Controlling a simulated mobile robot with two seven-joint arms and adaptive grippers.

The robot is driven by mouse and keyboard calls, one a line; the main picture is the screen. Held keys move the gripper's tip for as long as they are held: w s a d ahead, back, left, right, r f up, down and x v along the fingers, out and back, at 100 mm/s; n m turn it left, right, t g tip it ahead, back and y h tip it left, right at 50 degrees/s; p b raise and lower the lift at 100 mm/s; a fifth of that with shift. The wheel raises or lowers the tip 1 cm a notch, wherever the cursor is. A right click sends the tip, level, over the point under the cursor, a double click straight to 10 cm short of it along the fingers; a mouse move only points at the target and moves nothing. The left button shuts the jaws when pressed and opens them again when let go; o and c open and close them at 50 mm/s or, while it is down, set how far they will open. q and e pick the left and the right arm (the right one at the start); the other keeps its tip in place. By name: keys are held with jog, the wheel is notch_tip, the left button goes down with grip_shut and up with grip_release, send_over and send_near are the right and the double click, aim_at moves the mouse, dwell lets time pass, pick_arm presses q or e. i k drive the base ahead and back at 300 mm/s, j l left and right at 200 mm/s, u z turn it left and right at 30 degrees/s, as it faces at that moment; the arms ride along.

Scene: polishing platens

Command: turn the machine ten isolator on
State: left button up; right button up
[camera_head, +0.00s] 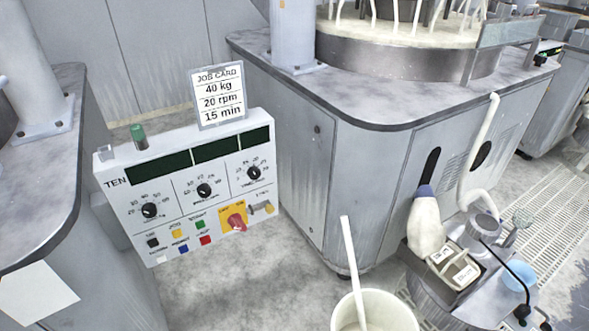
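The machine ten control panel (190,190) stands at the left, marked TEN. Its isolator (236,221) is a red rotary handle on a yellow plate, low on the panel's right side. The handle looks slanted; the small lettering on the plate is too blurred to read, so I cannot tell its position for certain. The three dark displays (217,150) on the panel show no lit digits. Neither of my grippers is in view.
Three black dials (204,190) and several coloured buttons (180,235) surround the isolator. A job card (218,95) stands on the panel. A grey machine cabinet (370,170) is to the right, with a white bucket (375,312) in front. The floor before the panel is clear.

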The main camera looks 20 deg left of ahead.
aim_at(236, 222)
jog(key=u, duration=1.35)
